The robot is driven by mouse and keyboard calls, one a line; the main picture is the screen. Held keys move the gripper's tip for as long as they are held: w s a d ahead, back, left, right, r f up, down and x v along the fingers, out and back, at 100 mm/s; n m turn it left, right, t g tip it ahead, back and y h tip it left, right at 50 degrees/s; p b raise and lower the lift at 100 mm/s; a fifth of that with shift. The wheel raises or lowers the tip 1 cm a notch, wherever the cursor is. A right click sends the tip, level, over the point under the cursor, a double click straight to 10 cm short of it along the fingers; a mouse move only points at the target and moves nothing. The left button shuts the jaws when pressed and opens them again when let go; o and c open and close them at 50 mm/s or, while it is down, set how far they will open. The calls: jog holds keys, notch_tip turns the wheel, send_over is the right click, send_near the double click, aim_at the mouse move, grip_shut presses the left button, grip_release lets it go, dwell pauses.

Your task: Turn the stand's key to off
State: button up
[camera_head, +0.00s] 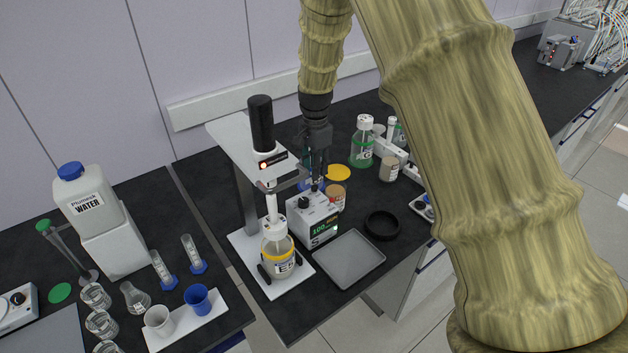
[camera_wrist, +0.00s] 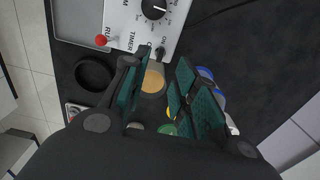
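The stand (camera_head: 225,133) is white, with a black motor (camera_head: 261,125) on top and a bottle with a yellow band (camera_head: 279,258) on its base. A white control box (camera_head: 313,222) with a lit green display stands beside it. In the wrist view, the box face (camera_wrist: 125,18) carries a black dial (camera_wrist: 154,9), a red-tipped switch (camera_wrist: 102,40) and a small black key-like knob (camera_wrist: 160,53) near its edge. My gripper (camera_wrist: 159,68) is open and empty, its green-padded fingers either side of this knob in the picture. Contact cannot be told. In the head view, my gripper (camera_head: 318,180) is just above the box.
A grey tray (camera_head: 345,259) and a black ring (camera_head: 382,225) lie to the box's right. A tan-lidded jar (camera_head: 337,195) stands close behind the box. Cups and glassware fill the left bench.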

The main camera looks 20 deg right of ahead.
aim_at(315, 185)
jog(key=shift+f+p, duration=1.05)
jog(key=shift+f, duration=2.15)
grip_shut()
